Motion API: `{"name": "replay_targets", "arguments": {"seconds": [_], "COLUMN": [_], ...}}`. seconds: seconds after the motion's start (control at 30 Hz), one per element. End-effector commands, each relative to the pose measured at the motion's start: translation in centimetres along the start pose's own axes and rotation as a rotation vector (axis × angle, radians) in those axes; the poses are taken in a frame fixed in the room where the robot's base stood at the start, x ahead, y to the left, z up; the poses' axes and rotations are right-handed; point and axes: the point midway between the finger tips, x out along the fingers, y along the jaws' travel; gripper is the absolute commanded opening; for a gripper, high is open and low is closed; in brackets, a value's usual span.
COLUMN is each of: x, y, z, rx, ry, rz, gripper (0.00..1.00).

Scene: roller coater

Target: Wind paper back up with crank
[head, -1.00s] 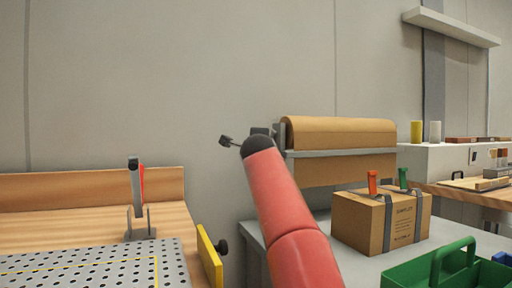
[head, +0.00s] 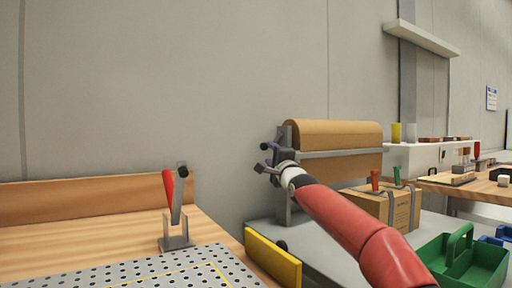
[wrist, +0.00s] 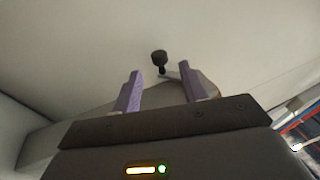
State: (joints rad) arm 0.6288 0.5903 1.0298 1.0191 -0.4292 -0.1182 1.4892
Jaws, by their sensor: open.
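A brown paper roll (head: 335,133) sits on a grey stand, with a sheet of paper (head: 345,167) hanging below its cross bar. The crank's black knob (wrist: 159,58) shows in the wrist view, on a thin grey arm at the roll's end. My gripper (head: 267,160) is at the left end of the roll, beside the stand. In the wrist view its purple fingers (wrist: 158,84) are open. The knob appears between and beyond the fingertips; I cannot tell whether anything touches. In the head view, the crank and fingers overlap and are hard to separate.
A strapped cardboard box (head: 403,208) stands in front of the roll, partly behind my arm. A green tote (head: 462,262) is at the lower right.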

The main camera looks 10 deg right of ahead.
Motion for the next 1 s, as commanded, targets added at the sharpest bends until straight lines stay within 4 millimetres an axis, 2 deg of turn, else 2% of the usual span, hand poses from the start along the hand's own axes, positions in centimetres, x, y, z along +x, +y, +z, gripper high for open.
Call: {"name": "replay_targets", "arguments": {"seconds": [0.3,0.5,0.93,1.0], "x": [4.7,6.8,7.5,7.5], "y": [-0.4,-0.3,0.1,0.1], "z": [0.2,0.1,0.1,0.1], "rx": [0.005,0.004,0.000,0.000], "ry": [-0.002,-0.002,0.000,0.000], "rz": [0.001,0.001,0.003,0.003], "gripper": [0.43,0.43,0.43,0.35]}}
